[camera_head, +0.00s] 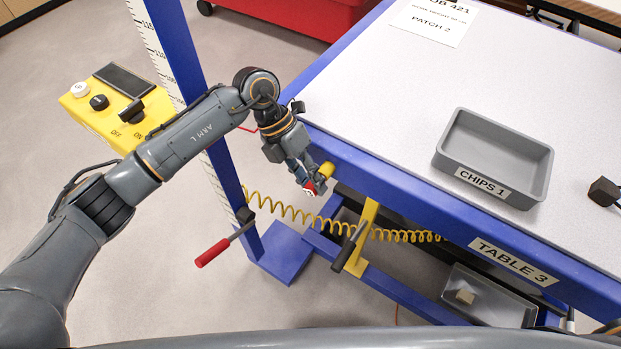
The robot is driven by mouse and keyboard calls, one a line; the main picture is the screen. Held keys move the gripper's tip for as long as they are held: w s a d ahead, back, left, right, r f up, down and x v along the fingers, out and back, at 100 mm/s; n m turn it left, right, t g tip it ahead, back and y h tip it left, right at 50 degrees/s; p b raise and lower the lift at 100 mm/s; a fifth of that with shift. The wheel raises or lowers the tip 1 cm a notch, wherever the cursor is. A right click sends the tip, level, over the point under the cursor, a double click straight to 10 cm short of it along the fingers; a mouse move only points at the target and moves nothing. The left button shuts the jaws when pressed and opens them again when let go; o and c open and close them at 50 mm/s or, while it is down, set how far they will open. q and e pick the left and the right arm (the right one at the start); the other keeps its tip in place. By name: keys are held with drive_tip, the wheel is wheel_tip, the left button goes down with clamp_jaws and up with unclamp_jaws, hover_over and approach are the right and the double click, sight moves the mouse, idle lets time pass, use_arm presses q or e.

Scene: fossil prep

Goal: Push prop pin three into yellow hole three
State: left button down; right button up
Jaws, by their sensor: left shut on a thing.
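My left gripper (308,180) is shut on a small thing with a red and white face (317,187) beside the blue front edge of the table. A short yellow cylinder (326,169) shows right at the fingertips. I cannot tell whether it is part of the held thing. The held thing may be prop pin three, but no number is readable and the fingers cover part of it. A yellow bracket (366,227) with a dark bar handle (348,248) stands below the table edge, right of the gripper. I cannot make out a yellow hole three. My right gripper is not in view.
Table 3 (400,100) has a grey tray marked CHIPS 1 (545,165) and a dark tool head (604,192). A coiled yellow hose (290,211), a red-handled lever (212,252) and a blue post (180,50) are near the arm. A yellow control box (80,108) stands left.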

use_arm(q)
drive_tip(key=c, duration=1)
unclamp_jaws()
drive_tip(key=shift+c, duration=0.2)
drive_tip(key=shift+s+a+p, duration=0.4)
drive_tip(key=shift+s+a, duration=0.3)
drive_tip(key=shift+s, duration=0.25)
drive_tip(key=shift+s+a+p, duration=0.45)
drive_tip(key=shift+s+a, duration=0.2)
drive_tip(key=shift+s, duration=0.3)
drive_tip(key=shift+s+a+p, duration=0.4)
drive_tip(key=shift+s+a, duration=0.3)
drive_tip(key=shift+s, duration=0.25)
